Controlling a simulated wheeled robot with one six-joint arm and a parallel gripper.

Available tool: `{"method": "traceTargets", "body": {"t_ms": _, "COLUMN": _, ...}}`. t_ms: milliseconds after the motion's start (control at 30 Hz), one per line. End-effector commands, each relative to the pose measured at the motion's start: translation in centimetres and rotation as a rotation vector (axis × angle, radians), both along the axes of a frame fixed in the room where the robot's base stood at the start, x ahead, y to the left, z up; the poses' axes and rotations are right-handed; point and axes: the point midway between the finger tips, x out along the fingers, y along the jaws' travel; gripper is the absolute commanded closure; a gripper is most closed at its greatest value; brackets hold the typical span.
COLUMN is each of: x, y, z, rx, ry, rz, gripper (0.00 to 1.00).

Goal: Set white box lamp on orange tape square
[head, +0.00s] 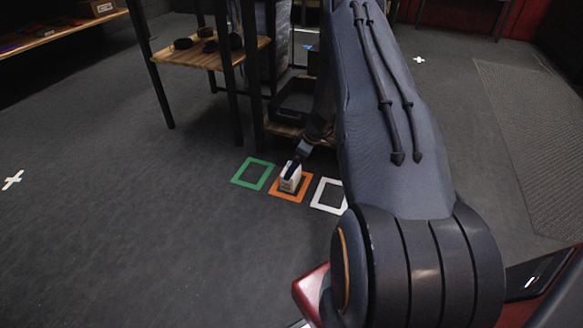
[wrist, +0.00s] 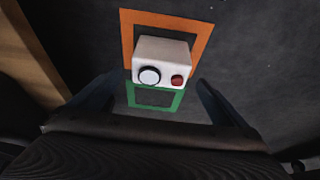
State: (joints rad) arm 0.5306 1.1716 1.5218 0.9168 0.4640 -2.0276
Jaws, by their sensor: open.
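The white box lamp (head: 291,181) appears to stand upright inside the orange tape square (head: 305,190), towards its back left. In the wrist view the white box lamp (wrist: 163,49) shows a round white lamp and a red button on one face. There it covers part of the orange tape square (wrist: 126,35). My gripper (head: 293,168) is at the top of the box in the head view. In the wrist view my gripper (wrist: 156,80) is open, with a finger on each side of the box and gaps beside it.
A green tape square (head: 240,171) lies left of the orange one and a white tape square (head: 317,196) lies right. A dark-legged shelf (head: 235,95) stands just behind the squares. The floor to the left is clear.

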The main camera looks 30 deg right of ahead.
Motion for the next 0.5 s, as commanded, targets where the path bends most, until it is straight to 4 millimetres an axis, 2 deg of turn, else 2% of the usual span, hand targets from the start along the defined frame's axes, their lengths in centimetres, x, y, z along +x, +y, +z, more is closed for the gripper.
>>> {"method": "traceTargets", "body": {"t_ms": 33, "x": -0.4, "y": -0.3, "z": 1.2, "rx": 0.000, "ry": 0.000, "rz": -0.001, "gripper": 0.03}}
{"method": "traceTargets", "body": {"t_ms": 200, "x": -1.0, "y": -0.7, "z": 3.0, "rx": 0.000, "ry": 0.000, "rz": -0.001, "gripper": 0.03}}
{"method": "traceTargets", "body": {"t_ms": 500, "x": -1.3, "y": -0.9, "z": 3.7, "rx": 0.002, "ry": 0.001, "rz": 0.000, "gripper": 0.03}}
